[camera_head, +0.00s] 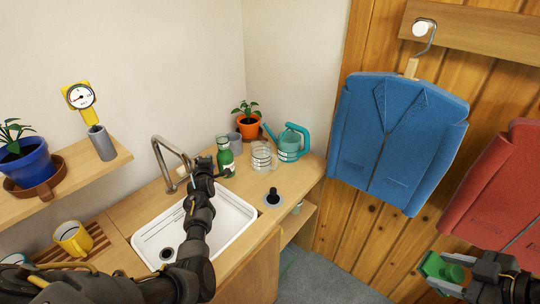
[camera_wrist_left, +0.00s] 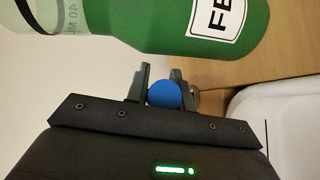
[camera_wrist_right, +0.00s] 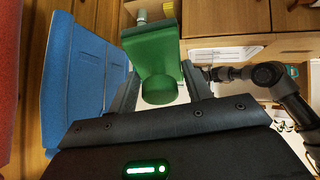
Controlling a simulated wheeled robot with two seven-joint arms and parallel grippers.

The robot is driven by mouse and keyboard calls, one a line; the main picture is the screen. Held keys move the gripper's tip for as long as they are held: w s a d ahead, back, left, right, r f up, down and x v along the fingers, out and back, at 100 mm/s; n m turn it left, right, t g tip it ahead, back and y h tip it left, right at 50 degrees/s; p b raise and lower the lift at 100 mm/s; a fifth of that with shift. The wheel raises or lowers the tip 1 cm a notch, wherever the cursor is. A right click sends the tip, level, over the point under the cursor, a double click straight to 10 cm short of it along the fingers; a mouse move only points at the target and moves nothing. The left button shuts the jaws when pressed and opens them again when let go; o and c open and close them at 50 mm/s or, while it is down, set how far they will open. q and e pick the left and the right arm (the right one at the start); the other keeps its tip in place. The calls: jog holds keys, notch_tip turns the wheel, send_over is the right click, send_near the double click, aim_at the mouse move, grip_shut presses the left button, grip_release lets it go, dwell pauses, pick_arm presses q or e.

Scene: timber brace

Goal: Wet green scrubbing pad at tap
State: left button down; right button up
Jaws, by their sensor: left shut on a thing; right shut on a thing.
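The green scrubbing pad (camera_head: 440,268) is at the lower right of the head view, far from the tap. My right gripper (camera_head: 466,270) is shut on its round green grip; the pad also shows in the right wrist view (camera_wrist_right: 150,45). The metal tap (camera_head: 168,150) arches over the back of the white sink (camera_head: 232,222). My left gripper (camera_head: 203,166) is by the tap, shut on a blue ball-shaped knob (camera_wrist_left: 165,95). The arm hides where the knob joins. I cannot make out running water.
A green bottle (camera_head: 225,156) stands close beside my left gripper. A glass jug (camera_head: 261,157), teal watering can (camera_head: 290,143) and potted plant (camera_head: 249,125) stand behind the sink. A yellow mug (camera_head: 72,238) is at left. A blue jacket (camera_head: 395,140) hangs above my right gripper.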

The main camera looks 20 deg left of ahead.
pick_arm(q)
jog(key=c, duration=1.2)
grip_release()
jog(key=shift+r, duration=0.1)
jog(key=v, duration=1.2)
